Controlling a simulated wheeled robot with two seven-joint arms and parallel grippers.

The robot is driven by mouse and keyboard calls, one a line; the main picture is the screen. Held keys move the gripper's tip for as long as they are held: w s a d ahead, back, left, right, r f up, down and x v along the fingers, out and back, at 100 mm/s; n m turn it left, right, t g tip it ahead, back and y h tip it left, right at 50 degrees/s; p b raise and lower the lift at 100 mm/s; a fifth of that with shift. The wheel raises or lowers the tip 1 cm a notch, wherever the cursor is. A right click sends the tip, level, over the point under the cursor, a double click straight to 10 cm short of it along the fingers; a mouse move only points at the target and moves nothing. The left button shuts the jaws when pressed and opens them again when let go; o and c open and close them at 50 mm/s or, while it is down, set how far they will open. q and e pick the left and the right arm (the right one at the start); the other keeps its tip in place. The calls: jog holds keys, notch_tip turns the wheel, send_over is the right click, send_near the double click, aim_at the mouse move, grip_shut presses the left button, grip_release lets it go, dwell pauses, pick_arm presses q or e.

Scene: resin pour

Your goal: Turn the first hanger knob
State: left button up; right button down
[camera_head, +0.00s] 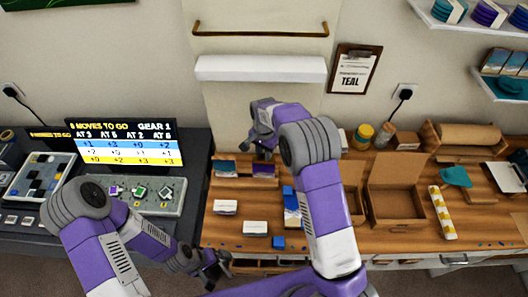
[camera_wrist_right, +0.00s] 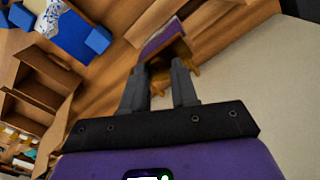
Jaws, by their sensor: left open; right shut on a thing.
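A grey-green console (camera_head: 150,207) stands on the dark bench at left. I cannot tell which is the first hanger knob. My left gripper (camera_head: 218,268) is open and empty, below and right of the console, apart from it. My right gripper (camera_head: 264,152) is at the back of the wooden bench. In the right wrist view it (camera_wrist_right: 160,85) is shut on a wooden piece with a purple face (camera_wrist_right: 165,45). Its fingers partly hide the piece.
A display (camera_head: 125,150) reads "8 MOVES TO GO, GEAR 1" behind the console. On the wooden bench are white blocks (camera_head: 255,228), a blue cube (camera_head: 279,242), an open cardboard box (camera_head: 397,205) and a patterned yellow roll (camera_head: 441,212). A clipboard (camera_head: 354,72) reading "TEAL" hangs above.

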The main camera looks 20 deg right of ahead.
jog(key=c, duration=0.8)
grip_release()
jog(key=shift+c, duration=0.2)
notch_tip(320, 180, up, 8)
jog(key=shift+f, duration=0.25)
